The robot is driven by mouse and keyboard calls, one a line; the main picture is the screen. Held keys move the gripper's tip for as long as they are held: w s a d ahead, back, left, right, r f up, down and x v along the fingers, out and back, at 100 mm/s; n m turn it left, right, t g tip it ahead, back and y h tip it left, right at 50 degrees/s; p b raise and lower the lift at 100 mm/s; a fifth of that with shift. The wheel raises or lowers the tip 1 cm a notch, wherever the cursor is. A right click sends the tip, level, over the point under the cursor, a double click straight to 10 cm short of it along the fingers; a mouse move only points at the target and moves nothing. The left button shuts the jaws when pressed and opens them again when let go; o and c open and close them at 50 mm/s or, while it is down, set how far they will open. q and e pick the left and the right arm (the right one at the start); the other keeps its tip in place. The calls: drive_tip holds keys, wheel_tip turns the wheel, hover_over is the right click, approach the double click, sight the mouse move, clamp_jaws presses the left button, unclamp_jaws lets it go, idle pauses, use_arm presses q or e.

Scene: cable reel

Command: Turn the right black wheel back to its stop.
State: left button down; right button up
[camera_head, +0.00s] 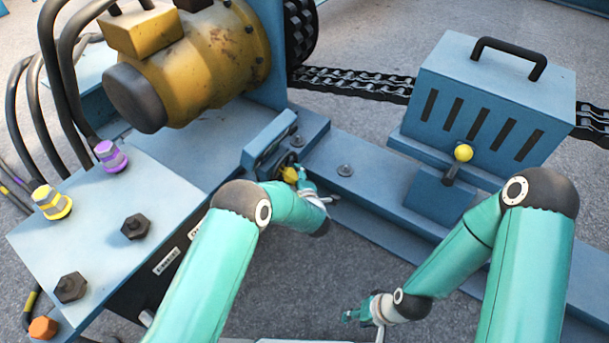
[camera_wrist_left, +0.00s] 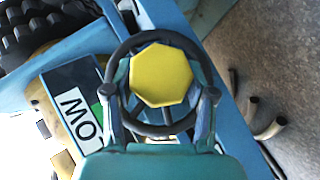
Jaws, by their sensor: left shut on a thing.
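My left gripper (camera_head: 298,179) is shut on this wheel, with one finger on each side of the rim in the left wrist view. The wheel's lower part is partly hidden by my gripper. My right gripper (camera_head: 358,315) hangs low over the grey floor, away from the wheel. Whether its fingers are open is too small to tell.
A yellow motor (camera_head: 205,60) stands behind on the blue frame. A blue slotted box (camera_head: 485,100) and a yellow-knobbed lever (camera_head: 463,154) stand to the right. Hoses with purple (camera_head: 111,156) and yellow (camera_head: 51,201) fittings are at left. A chain (camera_head: 355,83) runs behind.

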use_arm(q)
drive_tip(key=shift+f, duration=0.15)
drive_tip(key=shift+c, duration=1.8)
unclamp_jaws()
drive_tip(key=shift+s+d+r, duration=0.1)
drive_tip(key=shift+s+r, duration=0.1)
drive_tip(key=v, duration=1.1)
drive_tip(key=shift+s, duration=0.25)
